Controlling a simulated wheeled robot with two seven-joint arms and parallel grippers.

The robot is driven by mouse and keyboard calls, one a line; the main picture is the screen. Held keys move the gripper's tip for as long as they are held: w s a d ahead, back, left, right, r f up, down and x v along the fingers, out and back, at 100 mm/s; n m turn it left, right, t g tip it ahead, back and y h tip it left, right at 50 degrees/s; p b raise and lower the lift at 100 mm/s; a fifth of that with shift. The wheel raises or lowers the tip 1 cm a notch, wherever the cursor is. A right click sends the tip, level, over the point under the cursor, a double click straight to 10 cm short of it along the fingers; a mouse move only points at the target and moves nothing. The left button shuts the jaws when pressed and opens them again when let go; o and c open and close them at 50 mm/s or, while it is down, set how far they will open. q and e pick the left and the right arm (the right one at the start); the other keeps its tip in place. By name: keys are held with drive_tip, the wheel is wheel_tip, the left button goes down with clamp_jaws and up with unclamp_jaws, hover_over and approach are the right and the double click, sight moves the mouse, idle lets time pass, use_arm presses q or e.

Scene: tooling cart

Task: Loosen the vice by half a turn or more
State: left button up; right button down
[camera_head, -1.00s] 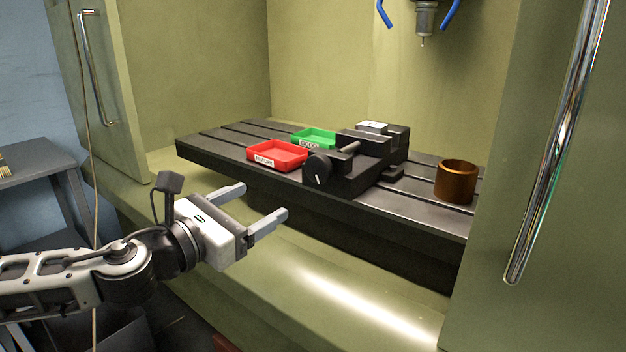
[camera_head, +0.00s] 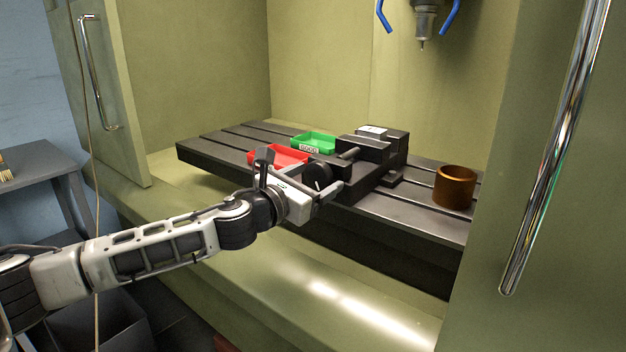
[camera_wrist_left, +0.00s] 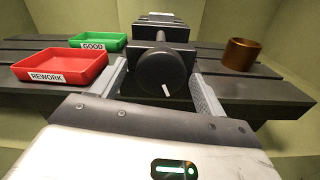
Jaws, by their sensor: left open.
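The dark vice (camera_head: 368,165) stands on the slotted machine table, with a pale block (camera_head: 372,130) at its jaws. Its round black knob (camera_head: 317,178) faces the front and also shows in the left wrist view (camera_wrist_left: 162,70), with a white mark pointing down and slightly right. My left gripper (camera_head: 322,182) is open at the knob. In the left wrist view its two fingers (camera_wrist_left: 160,85) stand on either side of the knob, with visible gaps. My right gripper is in neither view.
A red tray labelled REWORK (camera_wrist_left: 60,66) lies close beside the left finger. A green tray labelled GOOD (camera_wrist_left: 98,41) is behind it. A brown cylinder (camera_head: 455,186) stands on the table (camera_head: 420,218) at right. A spindle (camera_head: 424,22) hangs above.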

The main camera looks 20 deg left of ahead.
use_arm(q)
drive_tip(key=c, duration=1)
drive_tip(key=shift+o, duration=0.2)
drive_tip(key=shift+n+p, duration=0.35)
drive_tip(key=shift+n, duration=0.05)
